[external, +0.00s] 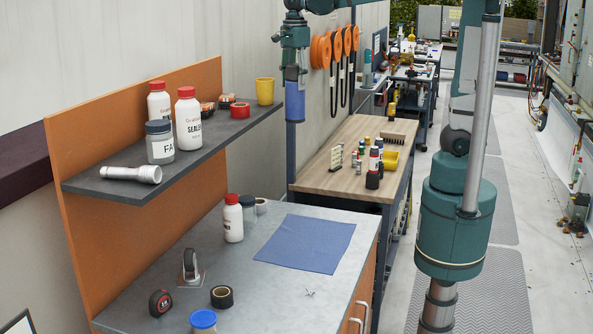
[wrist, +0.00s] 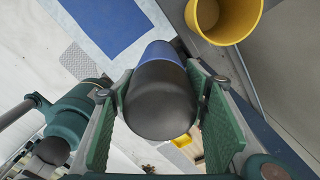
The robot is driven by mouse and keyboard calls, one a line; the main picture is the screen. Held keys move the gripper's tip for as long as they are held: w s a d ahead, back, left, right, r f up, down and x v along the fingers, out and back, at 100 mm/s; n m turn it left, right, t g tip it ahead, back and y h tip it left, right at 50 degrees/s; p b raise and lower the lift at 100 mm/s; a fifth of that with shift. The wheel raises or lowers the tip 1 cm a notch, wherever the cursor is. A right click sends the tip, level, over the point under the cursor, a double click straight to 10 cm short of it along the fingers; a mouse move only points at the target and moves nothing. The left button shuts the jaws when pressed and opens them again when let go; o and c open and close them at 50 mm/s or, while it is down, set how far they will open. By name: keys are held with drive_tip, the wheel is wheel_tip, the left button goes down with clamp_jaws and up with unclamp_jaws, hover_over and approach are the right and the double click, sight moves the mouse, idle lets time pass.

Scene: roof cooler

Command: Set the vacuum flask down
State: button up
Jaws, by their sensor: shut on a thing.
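My gripper (external: 294,62) is shut on the vacuum flask (external: 295,98), a blue cylinder that hangs upright in the air, to the right of the yellow cup in the external view. In the wrist view the flask's dark grey end (wrist: 160,105) faces the camera between the two green finger pads, with the blue body beyond it. The flask's lower end is clear of any surface in the external view. A flat blue mat (external: 306,244) lies on the grey bench top (external: 190,262), lower in the picture; the mat also shows in the wrist view (wrist: 108,24).
The dark shelf (external: 205,158) carries a yellow cup (external: 265,91), white bottles (external: 189,120), a grey-lidded jar (external: 160,142) and a flashlight (external: 132,174). On the bench are a red-capped bottle (external: 233,218), tape roll (external: 222,297) and blue-lidded tub (external: 203,321). The mat is bare.

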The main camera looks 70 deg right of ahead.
drive_tip(key=s+d+m, duration=0.2)
drive_tip(key=s+d, duration=0.1)
drive_tip(key=d, duration=0.7)
drive_tip(key=s+d+m, duration=0.2)
drive_tip(key=s+d, duration=0.1)
drive_tip(key=d, duration=0.7)
drive_tip(key=s+d+m, duration=0.2)
drive_tip(key=s+d, duration=0.1)
drive_tip(key=d, duration=0.8)
wheel_tip(320, 180, down, 26)
drive_tip(key=shift+p, duration=0.4)
drive_tip(key=shift+s+f, duration=0.1)
drive_tip(key=shift+f, duration=2.85)
drive_tip(key=shift+f, duration=2.25)
